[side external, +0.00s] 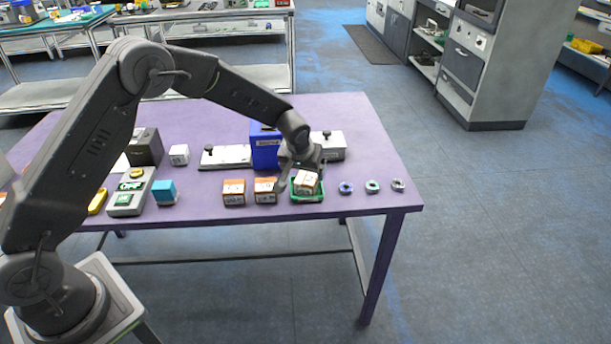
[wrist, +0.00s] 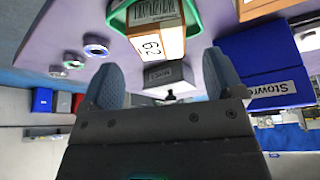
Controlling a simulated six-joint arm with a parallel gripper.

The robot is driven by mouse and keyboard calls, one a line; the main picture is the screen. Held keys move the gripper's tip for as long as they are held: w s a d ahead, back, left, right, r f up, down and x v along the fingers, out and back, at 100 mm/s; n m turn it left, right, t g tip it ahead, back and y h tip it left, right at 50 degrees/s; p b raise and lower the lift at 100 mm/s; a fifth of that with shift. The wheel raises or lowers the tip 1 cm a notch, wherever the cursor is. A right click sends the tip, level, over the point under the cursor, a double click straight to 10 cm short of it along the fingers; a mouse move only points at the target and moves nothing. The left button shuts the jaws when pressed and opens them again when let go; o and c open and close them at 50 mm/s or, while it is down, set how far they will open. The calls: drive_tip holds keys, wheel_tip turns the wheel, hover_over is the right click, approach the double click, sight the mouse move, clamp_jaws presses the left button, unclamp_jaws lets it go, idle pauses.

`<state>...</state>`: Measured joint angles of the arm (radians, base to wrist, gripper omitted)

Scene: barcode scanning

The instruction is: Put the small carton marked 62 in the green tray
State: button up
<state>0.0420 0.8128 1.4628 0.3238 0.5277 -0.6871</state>
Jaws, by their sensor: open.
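The small carton marked 62 (wrist: 152,44), orange with white labels, sits in the green tray (wrist: 198,18); the number shows on its face in the wrist view. In the side view the carton (side external: 307,182) looks tilted, within the rim of the green tray (side external: 307,199) near the right end of the purple table. My gripper (side external: 301,171) is just above and behind the tray. In the wrist view my gripper (wrist: 162,80) has its fingers wide apart, with clear space between them and the carton's visible sides. The carton's underside is hidden.
Two similar cartons, one (side external: 234,192) and another (side external: 265,190), stand left of the tray. A blue bin (side external: 264,150) stands behind. Several small rings (side external: 372,186) lie to the right. A grey device (side external: 130,195) and a blue block (side external: 164,191) are at left.

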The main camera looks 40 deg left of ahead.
drive_tip(key=v, duration=0.8)
drive_tip(key=s+a+r+m, duration=0.1)
drive_tip(key=s+r+m, duration=0.1)
drive_tip(key=s+r, duration=1.2)
drive_tip(key=s+r+m+t+h, duration=0.1)
drive_tip(key=s+m, duration=0.1)
drive_tip(key=s, duration=1.7)
drive_tip(key=shift+d+r+m+h, duration=0.25)
drive_tip(key=shift+m+h, duration=0.05)
drive_tip(key=shift+h, duration=0.1)
